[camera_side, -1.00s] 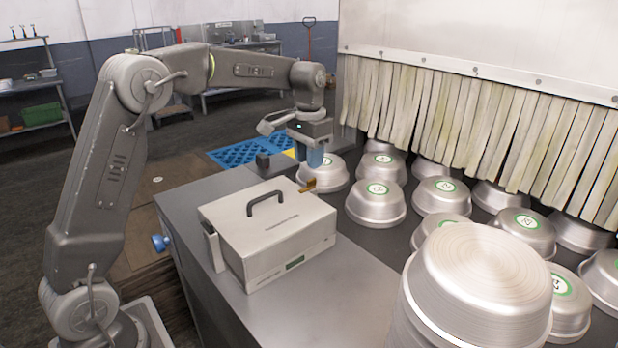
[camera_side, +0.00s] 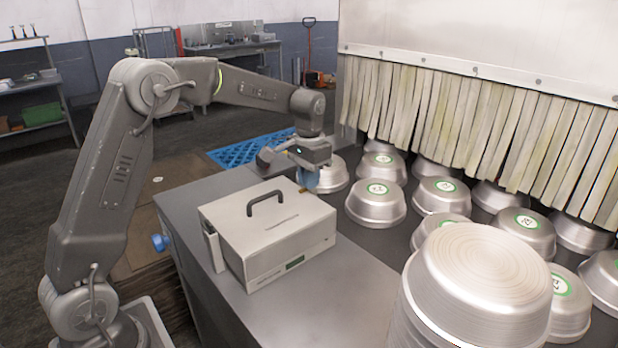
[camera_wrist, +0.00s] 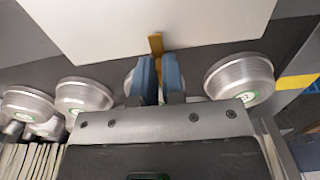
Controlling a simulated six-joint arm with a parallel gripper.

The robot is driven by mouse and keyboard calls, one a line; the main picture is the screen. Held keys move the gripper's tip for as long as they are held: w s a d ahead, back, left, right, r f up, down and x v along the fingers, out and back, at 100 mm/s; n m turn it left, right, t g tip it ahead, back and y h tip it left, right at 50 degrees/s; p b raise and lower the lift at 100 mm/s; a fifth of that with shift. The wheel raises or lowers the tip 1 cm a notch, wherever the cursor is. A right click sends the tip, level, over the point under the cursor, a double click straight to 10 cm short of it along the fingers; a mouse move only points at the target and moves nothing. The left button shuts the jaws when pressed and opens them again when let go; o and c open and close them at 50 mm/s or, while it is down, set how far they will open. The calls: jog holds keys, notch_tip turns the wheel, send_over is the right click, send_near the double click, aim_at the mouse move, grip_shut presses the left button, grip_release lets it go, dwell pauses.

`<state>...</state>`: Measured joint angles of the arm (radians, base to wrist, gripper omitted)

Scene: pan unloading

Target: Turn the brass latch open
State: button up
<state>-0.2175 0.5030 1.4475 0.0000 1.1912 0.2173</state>
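The pale metal box (camera_side: 270,225) stands on the grey table and has a black handle on its lid. Its brass latch (camera_side: 304,190) shows as a small piece at the lid's far edge, mostly hidden by my gripper (camera_side: 308,184). In the wrist view, the latch (camera_wrist: 156,45) shows at the box edge, just beyond the blue fingertips of my gripper (camera_wrist: 158,62).
Several upturned metal pans (camera_side: 375,203) stand on the dark surface to the right, some close to my gripper. A tall pan stack (camera_side: 485,285) is in the right foreground. A strip curtain (camera_side: 480,125) hangs behind. The table front (camera_side: 330,295) is clear.

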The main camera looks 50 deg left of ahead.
grip_shut()
jog(key=shift+n, duration=0.3)
jog(key=n, duration=0.3)
jog(key=shift+d+n, duration=0.15)
jog(key=shift+n, duration=0.25)
jog(key=n, duration=0.4)
jog(key=shift+w+d+r, duration=0.1)
jog(key=shift+d, duration=0.05)
jog(key=n, duration=0.5)
jog(key=shift+w, duration=0.15)
jog(key=shift+w+d+n, duration=0.1)
jog(key=shift+w+n, duration=0.05)
jog(key=shift+n, duration=2.05)
jog(key=o, duration=0.5)
grip_release()
